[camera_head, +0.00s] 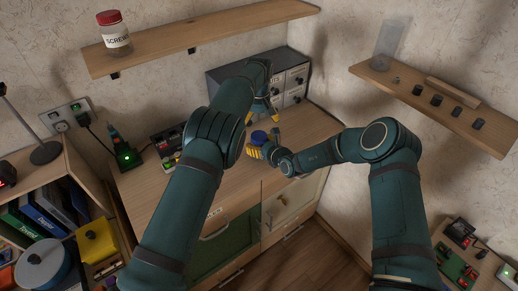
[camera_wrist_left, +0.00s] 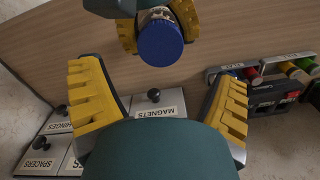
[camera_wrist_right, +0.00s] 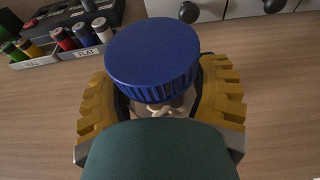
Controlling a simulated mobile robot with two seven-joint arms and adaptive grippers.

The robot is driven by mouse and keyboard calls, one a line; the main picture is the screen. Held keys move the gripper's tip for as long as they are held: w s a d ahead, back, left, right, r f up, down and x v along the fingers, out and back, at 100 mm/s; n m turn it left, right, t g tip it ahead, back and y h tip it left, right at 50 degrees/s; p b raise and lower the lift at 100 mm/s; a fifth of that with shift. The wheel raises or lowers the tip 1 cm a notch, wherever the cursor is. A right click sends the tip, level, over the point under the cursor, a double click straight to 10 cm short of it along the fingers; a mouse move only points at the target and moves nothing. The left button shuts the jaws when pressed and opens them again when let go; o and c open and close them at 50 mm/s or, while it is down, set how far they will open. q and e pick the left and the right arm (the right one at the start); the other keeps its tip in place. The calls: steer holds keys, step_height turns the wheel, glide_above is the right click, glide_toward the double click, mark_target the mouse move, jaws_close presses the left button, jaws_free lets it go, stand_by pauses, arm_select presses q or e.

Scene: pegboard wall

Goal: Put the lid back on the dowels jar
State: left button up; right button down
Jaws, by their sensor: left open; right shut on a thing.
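The blue lid (camera_head: 258,136) is on top of a small jar whose light-coloured contents (camera_wrist_right: 166,112) show just under it. In the left wrist view the lid (camera_wrist_left: 160,44) faces my left gripper. My right gripper (camera_head: 263,147) is shut on the jar below the lid and holds it over the wooden worktop; its yellow fingers hide most of the jar. I cannot tell whether the lid is fully seated. My left gripper (camera_head: 262,115) is open and empty, with the lid beyond and apart from its yellow fingers (camera_wrist_left: 160,105).
A labelled grey drawer unit (camera_head: 294,82) stands at the back of the worktop (camera_head: 312,127). A tray of coloured items (camera_head: 166,146) is at its left. A red-lidded screws jar (camera_head: 113,35) stands on the left shelf. The right shelf holds a clear container (camera_head: 389,43) and several small dark pieces.

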mark_target(259, 136)
arm_select(q)
step_height(259, 136, down, 7)
steer(key=shift+r, duration=0.1)
stand_by(0.3)
steer(key=c, duration=1.3)
steer(key=shift+m, duration=0.4)
steer(key=o, duration=1.4)
steer(key=shift+c, duration=0.2)
